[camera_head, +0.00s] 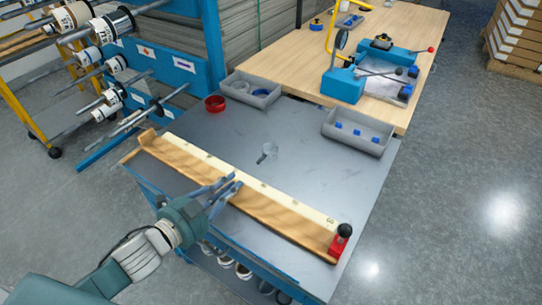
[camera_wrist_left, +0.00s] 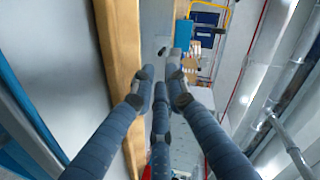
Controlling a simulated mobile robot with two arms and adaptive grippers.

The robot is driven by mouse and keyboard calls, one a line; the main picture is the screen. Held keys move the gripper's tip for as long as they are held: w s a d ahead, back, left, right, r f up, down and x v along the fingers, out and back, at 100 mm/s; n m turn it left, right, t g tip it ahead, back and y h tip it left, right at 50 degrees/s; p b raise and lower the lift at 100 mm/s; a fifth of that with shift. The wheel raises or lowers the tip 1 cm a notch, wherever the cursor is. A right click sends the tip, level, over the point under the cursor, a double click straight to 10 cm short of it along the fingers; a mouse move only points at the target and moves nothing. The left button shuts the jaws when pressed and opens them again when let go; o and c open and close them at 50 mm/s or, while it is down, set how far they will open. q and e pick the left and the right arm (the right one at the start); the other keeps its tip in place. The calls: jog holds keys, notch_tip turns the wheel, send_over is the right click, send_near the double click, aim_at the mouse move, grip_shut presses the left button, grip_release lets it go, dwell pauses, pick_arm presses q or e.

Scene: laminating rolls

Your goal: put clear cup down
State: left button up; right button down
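A small see-through grey cup (camera_head: 268,150) is at the middle of the grey table top (camera_head: 325,175), beyond the long wooden board. Its outline is too small to tell whether it stands upright or lies tilted. In the left wrist view a small object (camera_wrist_left: 162,49), perhaps the same cup, shows beyond the fingertips. My left gripper (camera_head: 230,185) is over the wooden board, on the near side of the cup and apart from it. Its fingers (camera_wrist_left: 160,88) are spread with nothing visible between them. My right gripper is in neither view.
The wooden board with a pale ruler strip (camera_head: 262,187) crosses the table's front, with a red block and black knob (camera_head: 339,240) at its right end. Grey bins (camera_head: 357,132) and a red cup (camera_head: 215,103) stand behind. The right middle is clear.

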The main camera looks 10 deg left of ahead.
aim_at(257, 164)
pick_arm(q)
jog(key=x, duration=0.3)
jog(key=shift+w+r, duration=0.15)
jog(key=shift+w, duration=0.1)
jog(key=shift+f+p+x, duration=0.2)
jog(key=shift+p+x, duration=0.35)
jog(key=shift+x, duration=2.7)
jog(key=shift+s, duration=0.15)
grip_shut()
jog(key=shift+r, duration=0.1)
